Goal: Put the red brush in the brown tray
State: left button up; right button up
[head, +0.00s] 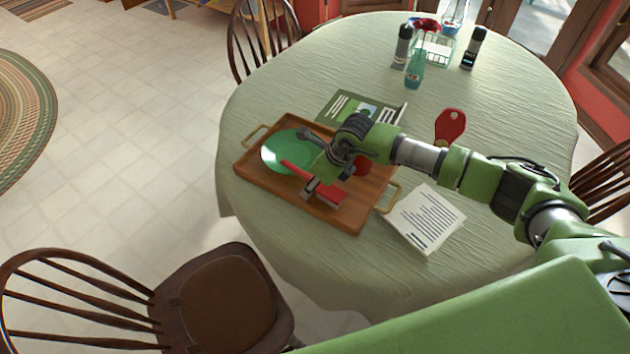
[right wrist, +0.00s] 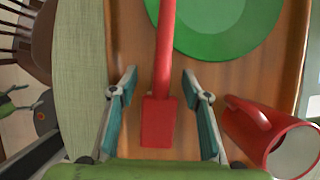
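The brown tray (head: 345,219) lies on the table, with a green plate (head: 278,153) in it. The red brush (head: 328,196) is at the tray, its handle reaching over the plate's edge. In the right wrist view the brush (right wrist: 160,118) lies between the spread fingers of my right gripper (right wrist: 160,82), with a gap on each side. That gripper (head: 308,163) is open above the tray in the head view. Whether the brush rests fully on the tray is hard to tell.
A red paddle-shaped item (head: 450,124), a printed sheet (head: 425,218) and a green booklet (head: 345,107) lie around the tray. Bottles and a wire basket (head: 434,50) stand farther back. Chairs surround the table.

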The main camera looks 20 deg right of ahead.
dwell(0.3)
jog(key=b+v, duration=0.2)
jog(key=v, duration=1)
